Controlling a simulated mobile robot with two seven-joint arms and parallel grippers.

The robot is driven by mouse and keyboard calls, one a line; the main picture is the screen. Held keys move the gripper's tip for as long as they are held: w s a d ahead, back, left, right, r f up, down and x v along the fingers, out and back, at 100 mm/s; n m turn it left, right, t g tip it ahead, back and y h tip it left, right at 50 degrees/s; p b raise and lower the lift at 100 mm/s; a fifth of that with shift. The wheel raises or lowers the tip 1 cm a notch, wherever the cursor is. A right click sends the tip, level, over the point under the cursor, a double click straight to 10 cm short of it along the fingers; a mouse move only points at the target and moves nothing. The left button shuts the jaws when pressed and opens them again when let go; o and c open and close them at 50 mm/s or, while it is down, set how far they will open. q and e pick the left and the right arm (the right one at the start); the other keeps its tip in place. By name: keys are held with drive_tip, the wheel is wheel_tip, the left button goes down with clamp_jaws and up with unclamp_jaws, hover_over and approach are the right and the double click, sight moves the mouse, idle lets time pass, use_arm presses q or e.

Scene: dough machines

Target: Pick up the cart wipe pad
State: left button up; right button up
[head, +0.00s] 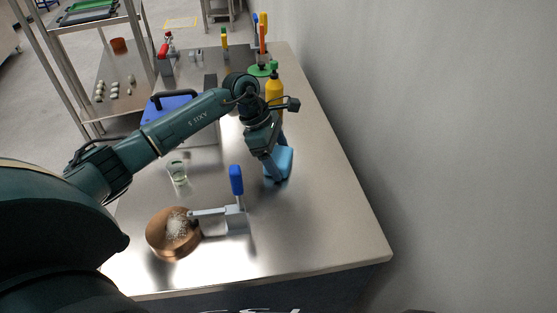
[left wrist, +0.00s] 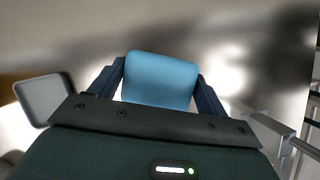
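The wipe pad is a light-blue block (head: 284,161) at the right part of the steel table, below and behind my left gripper (head: 274,172). In the left wrist view the pad (left wrist: 160,80) sits between the two dark fingers of the left gripper (left wrist: 161,82), centred. The fingertips lie close along both sides of the pad. I cannot tell whether they press on it, or whether the pad is clear of the table. My right gripper is not in view.
A blue-handled clamp (head: 236,181) and a copper-coloured round dish (head: 160,238) stand nearer to me. A glass (head: 177,173) is to the left. A yellow bottle (head: 274,90) stands behind the gripper. The wall (head: 440,130) is on the right. The front right tabletop is clear.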

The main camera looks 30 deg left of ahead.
sight(279, 155)
use_arm(q)
drive_tip(key=c, duration=0.5)
wheel_tip(279, 155, up, 10)
drive_tip(key=shift+r+b, duration=0.1)
drive_tip(key=shift+b, duration=0.3)
drive_tip(key=o, duration=0.4)
drive_tip(key=c, duration=0.3)
